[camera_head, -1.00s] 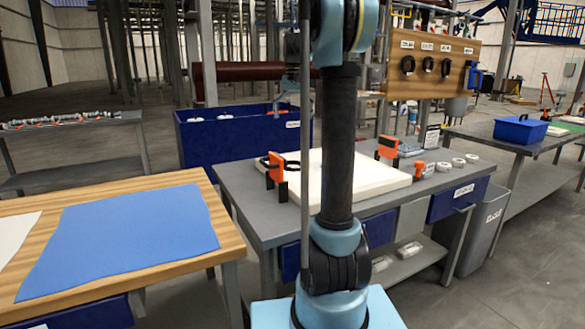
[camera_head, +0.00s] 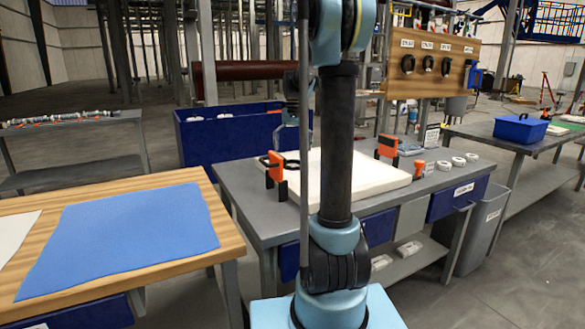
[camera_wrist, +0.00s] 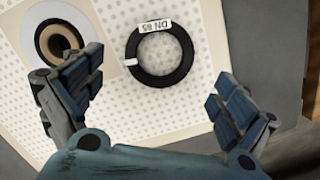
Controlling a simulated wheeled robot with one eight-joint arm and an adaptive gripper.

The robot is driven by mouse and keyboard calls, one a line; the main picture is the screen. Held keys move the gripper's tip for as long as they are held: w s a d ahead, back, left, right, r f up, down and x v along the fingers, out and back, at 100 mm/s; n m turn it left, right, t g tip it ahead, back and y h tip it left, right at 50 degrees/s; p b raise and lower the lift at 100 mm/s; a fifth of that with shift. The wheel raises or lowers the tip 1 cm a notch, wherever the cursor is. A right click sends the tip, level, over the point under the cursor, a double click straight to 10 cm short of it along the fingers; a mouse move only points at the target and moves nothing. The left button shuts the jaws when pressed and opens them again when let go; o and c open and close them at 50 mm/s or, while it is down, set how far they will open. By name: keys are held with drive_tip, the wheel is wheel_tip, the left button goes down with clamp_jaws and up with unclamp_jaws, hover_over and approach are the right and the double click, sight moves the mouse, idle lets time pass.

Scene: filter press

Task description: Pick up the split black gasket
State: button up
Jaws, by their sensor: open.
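A black ring gasket (camera_wrist: 187,55) lies flat on a white dotted board (camera_wrist: 225,90) in the wrist view. It carries a white "DN 65" label on its upper rim and a small white mark at its left side; I cannot make out a split for certain. My gripper (camera_wrist: 153,100) is open and empty, its two fingers spread to the left and right below the ring in the picture. In the head view, my gripper (camera_head: 290,140) hangs above the white board (camera_head: 350,180), where a dark ring (camera_head: 292,163) partly shows behind an orange clamp.
A beige disc with a dark hole (camera_wrist: 60,40) is at the wrist view's upper left. Orange clamps (camera_head: 277,176) (camera_head: 387,147) stand on the board's edges. White rings (camera_head: 458,161) sit at the grey table's right. Several black rings (camera_head: 428,63) hang on a wooden panel.

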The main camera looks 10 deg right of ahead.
drive_tip(key=shift+s+f, duration=0.25)
drive_tip(key=shift+f, duration=0.9)
drive_tip(key=shift+s+f, duration=0.2)
drive_tip(key=shift+f, duration=0.95)
drive_tip(key=c, duration=1.1)
